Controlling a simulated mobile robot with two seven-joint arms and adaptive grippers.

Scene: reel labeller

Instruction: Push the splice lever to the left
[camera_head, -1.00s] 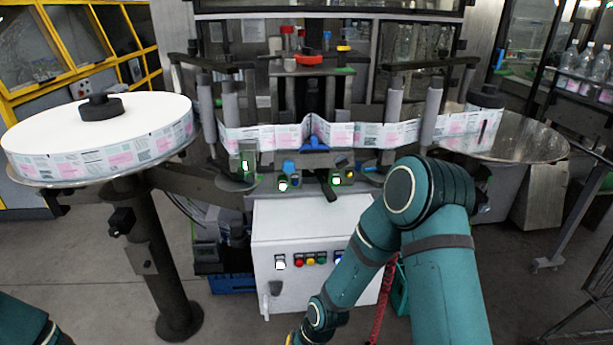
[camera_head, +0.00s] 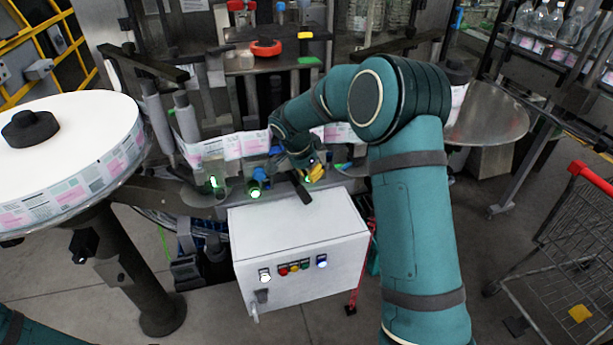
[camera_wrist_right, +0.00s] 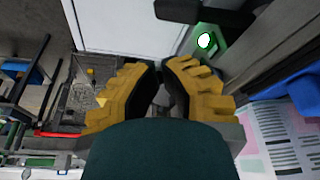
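A short black lever (camera_head: 300,188) sticks out over the top back edge of the white control box, at the front of the labeller; I take it to be the splice lever. My right gripper (camera_head: 315,171), with yellow fingers, is just to the right of the lever's upper end. In the right wrist view the fingers (camera_wrist_right: 162,68) are together with nothing held between them. A black bar (camera_wrist_right: 205,10), likely the lever, shows beyond the fingertips, apart from them in the picture. Whether they touch is unclear. My left gripper is out of view.
The white control box (camera_head: 300,235) with coloured buttons stands below the lever. Lit green fittings (camera_head: 256,188) sit left of it. A large label reel (camera_head: 70,150) is at left, with its label web running behind my right gripper. A shopping cart (camera_head: 570,250) stands at right.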

